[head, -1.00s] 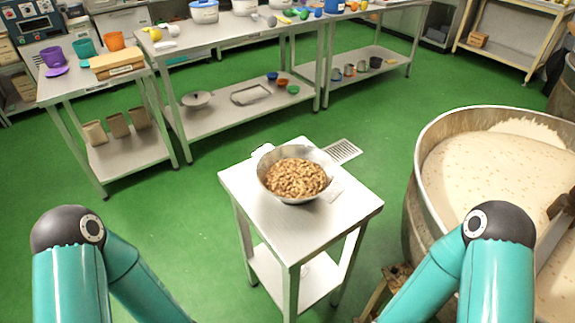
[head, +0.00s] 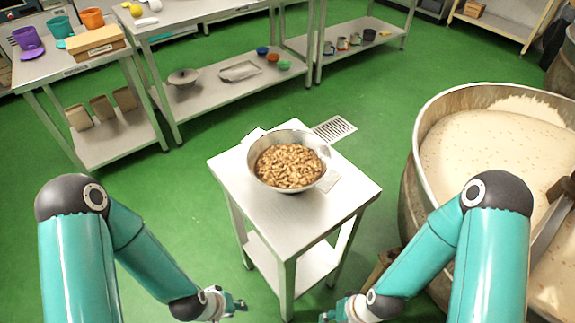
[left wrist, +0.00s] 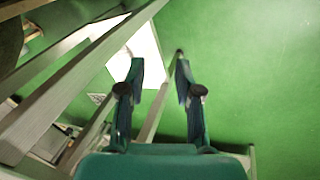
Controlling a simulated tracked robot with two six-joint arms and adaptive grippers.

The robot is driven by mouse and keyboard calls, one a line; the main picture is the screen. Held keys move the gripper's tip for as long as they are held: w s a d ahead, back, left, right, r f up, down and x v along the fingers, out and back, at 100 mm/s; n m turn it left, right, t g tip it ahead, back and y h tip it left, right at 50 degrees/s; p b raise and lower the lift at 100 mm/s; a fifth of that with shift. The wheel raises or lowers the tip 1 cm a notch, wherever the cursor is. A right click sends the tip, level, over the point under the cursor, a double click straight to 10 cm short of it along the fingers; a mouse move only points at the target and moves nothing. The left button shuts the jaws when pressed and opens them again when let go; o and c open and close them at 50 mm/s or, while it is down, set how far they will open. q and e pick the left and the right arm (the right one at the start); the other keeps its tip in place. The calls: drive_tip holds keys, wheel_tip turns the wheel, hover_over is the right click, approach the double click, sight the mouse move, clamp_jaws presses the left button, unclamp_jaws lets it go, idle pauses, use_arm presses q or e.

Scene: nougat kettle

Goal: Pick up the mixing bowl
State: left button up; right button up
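The mixing bowl (head: 263,177) is a steel bowl filled with brown nuts. It stands upright on a small steel table (head: 318,213) in the middle of the head view. My left gripper (head: 241,304) is low in front of the table's left side, well below and apart from the bowl. In the left wrist view my left gripper (left wrist: 160,62) is open, with nothing between its fingers. My right gripper (head: 325,317) is at the bottom edge near the table's front right leg, apart from the bowl. Its fingers are too small and cut off to judge.
A large kettle (head: 412,150) of pale nougat mass stands close on the right. A cloth or paper (head: 329,181) lies beside the bowl. Steel benches with cups (head: 92,19) and trays are at the back. The green floor (head: 200,200) left of the table is clear.

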sight(254, 171)
use_arm(q)
drive_tip(key=w+a+r+n+t+y, duration=0.2)
drive_tip(key=w+r+n+t+y, duration=0.15)
drive_tip(key=w+r, duration=0.35)
drive_tip(key=w+a+r+n+t+y, duration=0.2)
drive_tip(key=w+r+t+y, duration=0.2)
drive_tip(key=w+r, duration=0.35)
drive_tip(key=d+r+t+h+b, duration=0.15)
drive_tip(key=d+r+t, duration=0.25)
drive_tip(key=d+r, duration=0.9)
drive_tip(key=shift+m, duration=0.25)
drive_tip(key=p+x, duration=0.1)
drive_tip(key=x, duration=1.4)
drive_tip(key=shift+w+a+f+p, duration=0.1)
drive_tip(key=shift+w+a+p, duration=0.1)
drive_tip(key=shift+p, duration=0.2)
drive_tip(key=shift+s, duration=0.1)
clamp_jaws()
